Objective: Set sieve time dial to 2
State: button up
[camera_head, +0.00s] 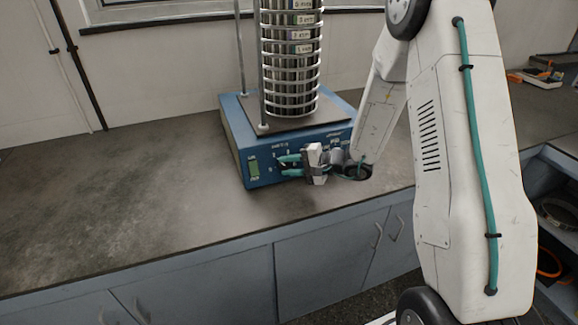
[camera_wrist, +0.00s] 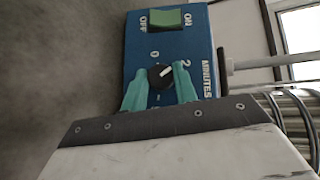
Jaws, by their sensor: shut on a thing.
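The blue sieve shaker (camera_head: 232,137) stands on the counter with a stack of metal sieves (camera_head: 290,60) on top. Its front panel also shows in the wrist view (camera_wrist: 196,45), turned sideways. The black time dial (camera_wrist: 160,76) sits between the teal fingers of my gripper (camera_wrist: 160,88), which is shut on it. Marks 0, 2 and the word MINUTES show around the dial. The dial's white pointer line is directed up and right, roughly toward the 2. In the head view my gripper (camera_head: 289,164) is at the front panel, and the dial is hidden there.
A green ON/OFF switch (camera_wrist: 167,19) lies beside the dial on the panel. Upright rods (camera_head: 262,70) flank the sieves. The counter (camera_head: 110,200) left of the shaker is clear. Small orange items (camera_head: 516,78) lie at the far right.

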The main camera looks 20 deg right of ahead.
jog(key=o, duration=1)
jog(key=shift+c, duration=0.2)
jog(key=v, duration=0.7)
jog(key=shift+s+d, duration=0.25)
jog(key=shift+r, duration=0.1)
